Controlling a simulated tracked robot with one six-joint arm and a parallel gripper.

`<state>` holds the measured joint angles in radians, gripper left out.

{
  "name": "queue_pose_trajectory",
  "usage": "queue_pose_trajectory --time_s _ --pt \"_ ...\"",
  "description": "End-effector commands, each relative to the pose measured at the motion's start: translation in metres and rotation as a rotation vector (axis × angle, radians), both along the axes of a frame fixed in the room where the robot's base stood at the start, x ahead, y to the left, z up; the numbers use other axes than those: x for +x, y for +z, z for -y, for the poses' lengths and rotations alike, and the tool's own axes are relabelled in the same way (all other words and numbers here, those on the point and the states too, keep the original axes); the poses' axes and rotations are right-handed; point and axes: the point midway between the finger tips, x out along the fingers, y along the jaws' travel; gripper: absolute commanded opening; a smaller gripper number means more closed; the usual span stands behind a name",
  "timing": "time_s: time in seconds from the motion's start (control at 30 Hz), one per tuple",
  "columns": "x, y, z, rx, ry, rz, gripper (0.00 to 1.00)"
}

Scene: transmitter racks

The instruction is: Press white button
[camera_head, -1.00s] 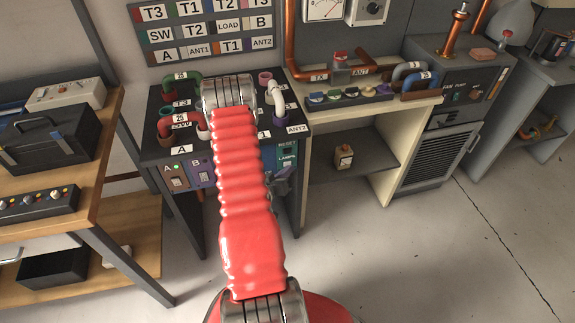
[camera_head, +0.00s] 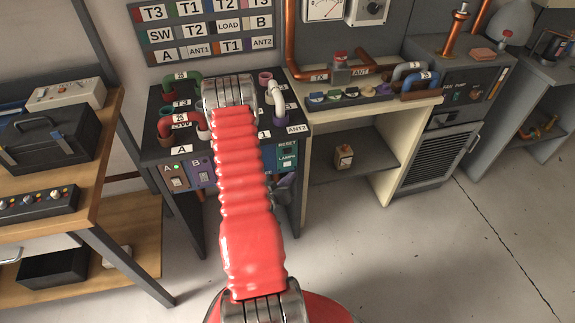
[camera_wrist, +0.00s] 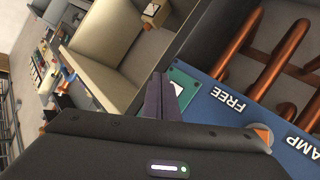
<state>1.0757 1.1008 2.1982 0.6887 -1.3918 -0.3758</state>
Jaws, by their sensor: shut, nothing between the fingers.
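The white button (camera_head: 287,163) is a small pale square on a green plate labelled RESET LAMPS, on the front of the dark console (camera_head: 215,150). In the wrist view a white patch (camera_wrist: 179,87) shows on the teal plate, right beside the fingertips. My gripper (camera_wrist: 162,80) is shut and empty, its dark purple fingers pointing at the plate's edge. In the head view my gripper (camera_head: 284,188) shows just below the button, partly hidden by my red arm. I cannot tell whether the fingers touch the plate.
Coloured pipes, including a red one (camera_head: 176,119), stand on the console top. A blue panel (camera_wrist: 235,105) reading FREE lies right of the fingers in the wrist view. A cream bench (camera_head: 385,135) stands to the right, and a wooden shelf (camera_head: 100,190) to the left.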

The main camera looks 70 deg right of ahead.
Motion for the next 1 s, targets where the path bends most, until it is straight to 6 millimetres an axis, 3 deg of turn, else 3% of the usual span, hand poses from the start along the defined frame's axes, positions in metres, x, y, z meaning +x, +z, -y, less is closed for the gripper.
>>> queue_pose_trajectory --time_s 0.33,1.0 --pt "-0.012 0.0 -0.019 0.002 -0.001 0.0 0.0" --pt "-0.012 0.0 -0.02 0.001 0.0 0.0 0.0"
